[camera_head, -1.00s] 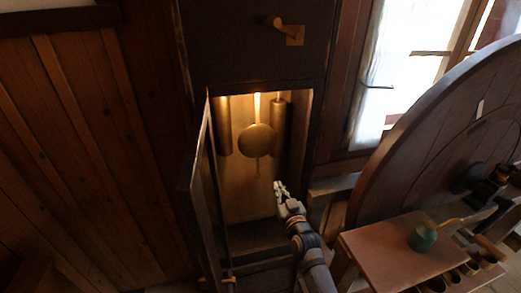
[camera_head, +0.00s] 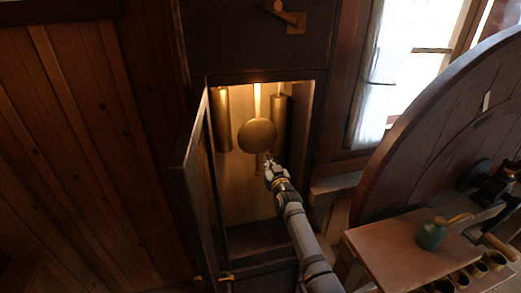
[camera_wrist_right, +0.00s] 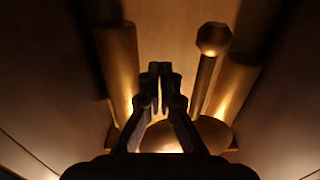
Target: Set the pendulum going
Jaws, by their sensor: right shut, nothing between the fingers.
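The pendulum is a round brass bob (camera_head: 257,135) on a bright rod, hanging inside the lit clock case. My right gripper (camera_head: 268,163) is shut and empty, reaching into the case just below and right of the bob. In the right wrist view the shut fingertips (camera_wrist_right: 160,70) show in the middle. The bob (camera_wrist_right: 213,132) is partly hidden behind the fingers there, and a rod with a faceted end (camera_wrist_right: 213,40) sticks out past it. I cannot tell whether the gripper touches the bob. My left gripper is not in view.
Brass cylinders hang either side of the bob, one left (camera_head: 222,120) and one right (camera_head: 279,124). The case door (camera_head: 190,180) stands open on the left. A bench (camera_head: 385,250) with a green pot (camera_head: 431,236) and a large wooden wheel (camera_head: 430,130) stand right.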

